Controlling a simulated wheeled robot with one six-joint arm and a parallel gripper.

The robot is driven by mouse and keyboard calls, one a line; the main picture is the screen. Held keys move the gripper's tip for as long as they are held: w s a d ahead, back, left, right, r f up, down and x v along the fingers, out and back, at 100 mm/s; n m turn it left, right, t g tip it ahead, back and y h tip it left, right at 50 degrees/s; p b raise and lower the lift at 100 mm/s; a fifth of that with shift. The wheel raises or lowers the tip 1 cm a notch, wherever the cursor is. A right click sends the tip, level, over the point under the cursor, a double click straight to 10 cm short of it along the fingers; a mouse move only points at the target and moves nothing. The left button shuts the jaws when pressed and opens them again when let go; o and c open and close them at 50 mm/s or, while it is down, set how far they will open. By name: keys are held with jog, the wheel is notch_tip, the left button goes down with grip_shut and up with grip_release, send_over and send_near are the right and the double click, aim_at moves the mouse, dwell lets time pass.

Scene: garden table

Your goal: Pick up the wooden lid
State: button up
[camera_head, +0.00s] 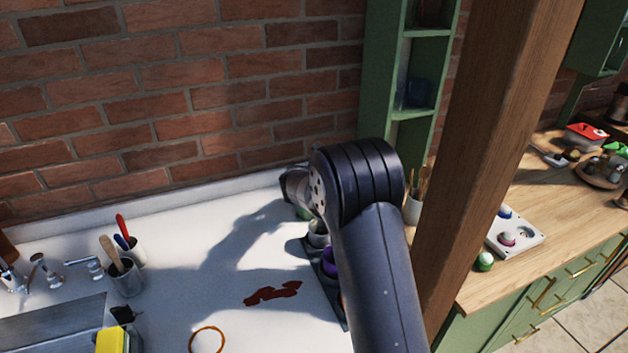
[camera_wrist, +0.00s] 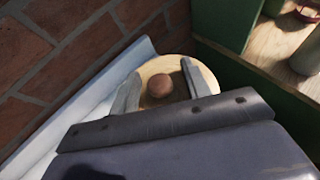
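The wooden lid (camera_wrist: 158,66) shows in the wrist view as a pale round disc with a brown round knob (camera_wrist: 160,86) at its middle. My gripper (camera_wrist: 161,70) is over the lid, with one finger on each side of the knob. The fingers are apart, and a small gap shows between each finger and the knob. I cannot tell how far above the lid the fingertips are. In the head view my arm hides the lid and most of the gripper.
A brick wall (camera_head: 200,80) and the white counter's raised back edge (camera_head: 140,207) run close by. Small pots, one purple (camera_head: 329,262), stand beside my arm. A wooden post (camera_head: 490,150) and green shelf (camera_head: 382,70) are to the right. Utensil cups (camera_head: 126,278) stand left.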

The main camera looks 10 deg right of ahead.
grip_shut()
dwell(0.3)
jog(key=shift+r, duration=0.1)
